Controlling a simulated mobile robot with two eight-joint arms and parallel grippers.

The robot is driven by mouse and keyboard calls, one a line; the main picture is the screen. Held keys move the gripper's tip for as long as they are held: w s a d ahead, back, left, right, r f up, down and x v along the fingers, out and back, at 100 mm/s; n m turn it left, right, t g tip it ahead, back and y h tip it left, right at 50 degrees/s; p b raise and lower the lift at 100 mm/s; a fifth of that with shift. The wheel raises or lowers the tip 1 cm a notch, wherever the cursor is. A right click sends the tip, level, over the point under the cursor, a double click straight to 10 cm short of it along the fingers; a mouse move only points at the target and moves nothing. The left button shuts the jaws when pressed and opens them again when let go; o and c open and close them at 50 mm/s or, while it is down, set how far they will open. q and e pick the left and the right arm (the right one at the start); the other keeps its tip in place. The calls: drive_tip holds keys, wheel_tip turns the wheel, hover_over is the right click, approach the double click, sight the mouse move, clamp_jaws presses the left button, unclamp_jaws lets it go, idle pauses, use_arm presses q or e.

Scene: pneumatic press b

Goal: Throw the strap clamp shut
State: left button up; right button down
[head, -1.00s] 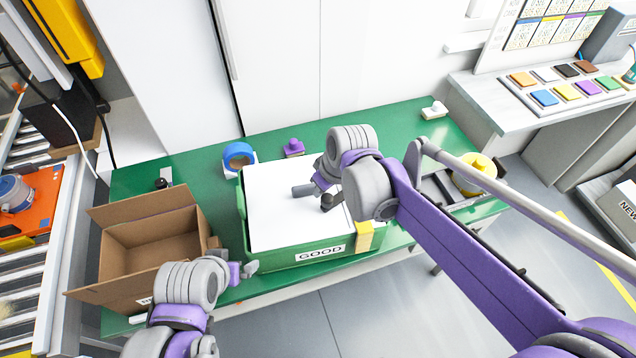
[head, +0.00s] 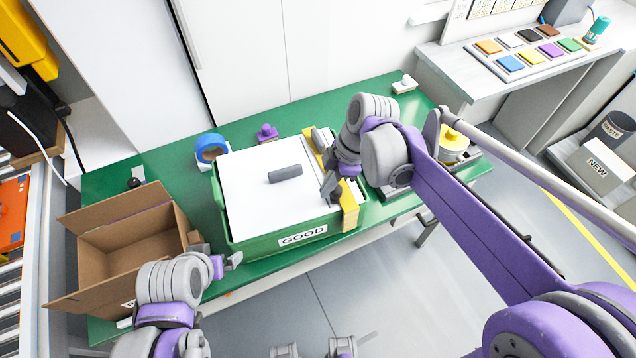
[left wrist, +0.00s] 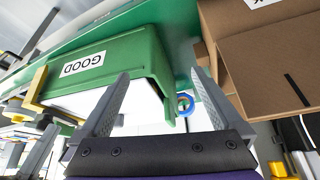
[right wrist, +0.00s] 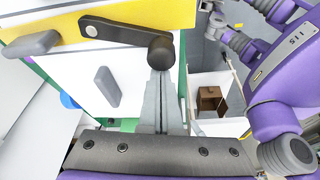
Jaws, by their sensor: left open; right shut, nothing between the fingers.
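A green box marked GOOD (head: 262,245) has a white lid (head: 250,195) with a grey handle (head: 285,173). A yellow strap (head: 350,218) crosses its right end and hangs over the front. In the right wrist view a dark lever (right wrist: 118,33) with a round black knob (right wrist: 160,54) lies along the yellow band (right wrist: 190,14). My right gripper (head: 329,190) is shut and empty; in the right wrist view its fingertips (right wrist: 160,76) are at the knob, contact unclear. My left gripper (head: 236,259) is open and empty before the box's front left corner.
An open cardboard box (head: 120,240) stands left of the green box. A blue tape roll (head: 210,148) and a purple-knobbed part (head: 266,132) are behind it. A yellow round part (head: 453,142) is at the right.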

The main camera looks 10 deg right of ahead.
drive_tip(key=shift+d+n, duration=0.4)
drive_tip(key=shift+d, duration=0.05)
drive_tip(key=shift+s+d, duration=0.1)
drive_tip(key=shift+d, duration=0.25)
drive_tip(key=shift+d, duration=0.1)
